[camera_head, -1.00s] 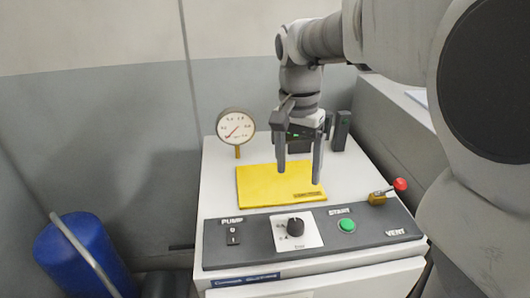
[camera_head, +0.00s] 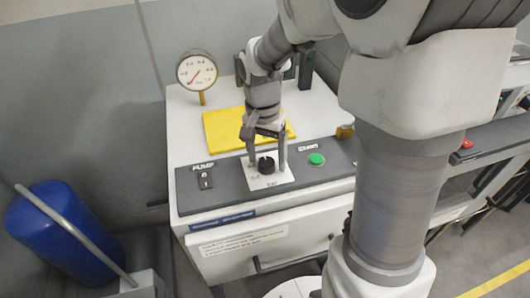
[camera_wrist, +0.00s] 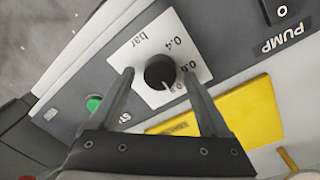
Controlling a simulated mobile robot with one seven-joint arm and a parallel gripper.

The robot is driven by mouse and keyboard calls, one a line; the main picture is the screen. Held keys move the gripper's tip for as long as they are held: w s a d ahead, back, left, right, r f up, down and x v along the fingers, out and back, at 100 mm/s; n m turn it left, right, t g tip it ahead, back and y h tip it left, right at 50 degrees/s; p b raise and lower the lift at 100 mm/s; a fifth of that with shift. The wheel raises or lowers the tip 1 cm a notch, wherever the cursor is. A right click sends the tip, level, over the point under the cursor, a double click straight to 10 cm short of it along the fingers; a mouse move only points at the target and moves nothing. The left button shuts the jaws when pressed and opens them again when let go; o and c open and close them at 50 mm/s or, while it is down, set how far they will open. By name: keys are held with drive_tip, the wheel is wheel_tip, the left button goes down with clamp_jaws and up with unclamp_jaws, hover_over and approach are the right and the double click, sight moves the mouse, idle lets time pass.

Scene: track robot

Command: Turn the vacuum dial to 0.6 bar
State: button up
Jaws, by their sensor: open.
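The vacuum dial (camera_head: 266,165) is a black round knob on a white scale plate (camera_head: 284,180) in the dark control panel. In the wrist view the knob (camera_wrist: 160,72) has a pale pointer line, and the plate reads "bar" and "0.4"; other numbers are partly hidden. My gripper (camera_head: 268,163) is open above the panel, with its fingers on either side of the knob. In the wrist view my gripper's fingers (camera_wrist: 158,88) show a gap to the knob on both sides. The round gauge (camera_head: 196,70) has a red needle pointing to lower left.
A green button (camera_head: 317,159) sits right of the dial and the PUMP switch (camera_head: 205,180) left of it. A yellow pad (camera_head: 222,131) lies behind the panel.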

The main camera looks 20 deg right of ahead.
clamp_jaws()
idle(0.3)
drive_tip(key=n, duration=0.5)
drive_tip(key=shift+a+r+n, duration=0.1)
drive_tip(key=shift+n, duration=0.3)
drive_tip(key=n, duration=0.5)
drive_tip(key=shift+a+n+t, duration=0.1)
drive_tip(key=shift+n+t, duration=0.2)
drive_tip(key=shift+n, duration=0.1)
idle(0.3)
unclamp_jaws()
